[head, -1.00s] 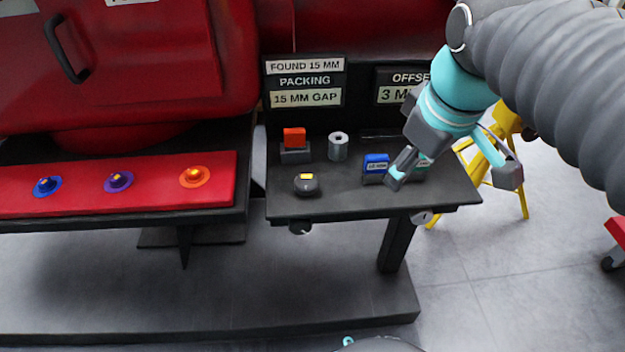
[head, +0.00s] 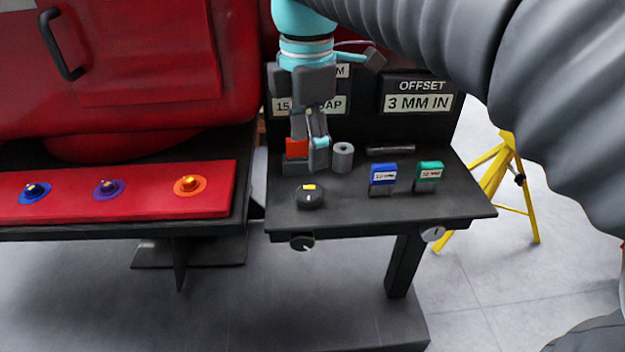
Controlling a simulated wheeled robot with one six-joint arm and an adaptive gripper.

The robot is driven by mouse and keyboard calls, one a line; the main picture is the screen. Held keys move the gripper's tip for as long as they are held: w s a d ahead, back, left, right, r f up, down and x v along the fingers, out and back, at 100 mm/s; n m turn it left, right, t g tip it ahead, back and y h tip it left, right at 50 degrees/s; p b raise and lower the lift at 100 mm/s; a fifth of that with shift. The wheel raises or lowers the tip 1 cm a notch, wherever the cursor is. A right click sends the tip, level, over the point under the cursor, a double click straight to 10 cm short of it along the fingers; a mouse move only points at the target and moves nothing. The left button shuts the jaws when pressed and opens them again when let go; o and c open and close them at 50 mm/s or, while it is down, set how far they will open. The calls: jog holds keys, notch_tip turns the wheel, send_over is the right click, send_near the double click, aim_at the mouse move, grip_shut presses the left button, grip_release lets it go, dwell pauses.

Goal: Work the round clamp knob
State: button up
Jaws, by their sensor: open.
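A black round knob (head: 310,197) with a yellow mark on top sits on the left front of the dark bench top (head: 350,216). Two smaller dials are on the bench's front edge, a dark one (head: 301,243) at the left and a pale one (head: 433,234) at the right. No label tells which is the clamp knob. My gripper (head: 310,138) is open and points down behind and above the black knob, apart from it.
A grey cylinder (head: 343,157) stands just right of my fingers. Blue (head: 383,174) and green (head: 429,172) tagged blocks stand further right. A sign panel (head: 416,110) rises behind. A red plate (head: 120,208) with several coloured knobs lies left. The bench's right front is clear.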

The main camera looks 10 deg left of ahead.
aim_at(309, 191)
notch_tip(309, 191, down, 9)
jog(key=shift+r+b, duration=0.1)
jog(key=shift+b, duration=0.9)
jog(key=c, duration=1.1)
jog(key=shift+c, duration=0.2)
